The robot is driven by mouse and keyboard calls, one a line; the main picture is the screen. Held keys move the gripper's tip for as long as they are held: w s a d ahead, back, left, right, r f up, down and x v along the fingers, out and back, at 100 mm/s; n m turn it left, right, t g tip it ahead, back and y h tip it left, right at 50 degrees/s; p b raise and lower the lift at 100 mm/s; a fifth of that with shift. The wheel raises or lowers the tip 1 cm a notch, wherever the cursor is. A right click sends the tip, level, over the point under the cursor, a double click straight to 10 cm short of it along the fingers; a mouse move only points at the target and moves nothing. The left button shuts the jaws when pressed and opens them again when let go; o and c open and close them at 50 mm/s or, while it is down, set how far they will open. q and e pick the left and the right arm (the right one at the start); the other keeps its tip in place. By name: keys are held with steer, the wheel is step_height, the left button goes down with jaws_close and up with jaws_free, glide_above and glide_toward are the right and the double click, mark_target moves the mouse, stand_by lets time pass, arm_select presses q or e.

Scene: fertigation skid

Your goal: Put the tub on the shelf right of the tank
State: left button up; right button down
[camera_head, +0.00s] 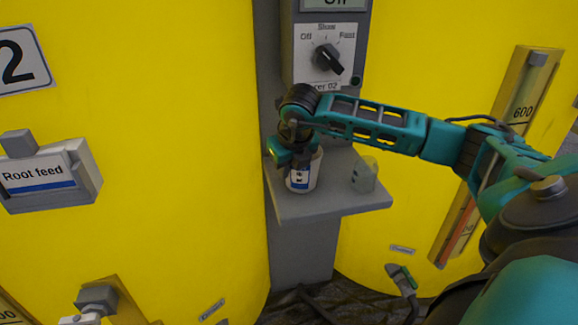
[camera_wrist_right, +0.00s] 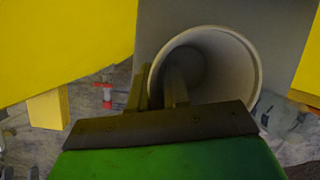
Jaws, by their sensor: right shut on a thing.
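The tub (camera_head: 302,178) is a white cup with a blue-marked label, upright at the left part of the small grey shelf (camera_head: 325,205) between the two yellow tanks. I cannot tell whether its base touches the shelf. My right gripper (camera_head: 295,158) is shut on the tub's wall from above. In the right wrist view, the tub's open mouth (camera_wrist_right: 236,50) faces the camera, with one finger inside the rim and one outside. The left yellow tank (camera_head: 165,110) bears a "2" plate. My left gripper is not in view.
A translucent container (camera_head: 364,174) stands on the shelf's right part. A control box with a dial (camera_head: 327,58) is on the grey post above. The right yellow tank (camera_head: 440,60) carries a level gauge (camera_head: 520,100). A green-and-grey fitting (camera_head: 400,277) is below the shelf.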

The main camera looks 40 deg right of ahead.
steer(key=c, duration=1.1)
jaws_free()
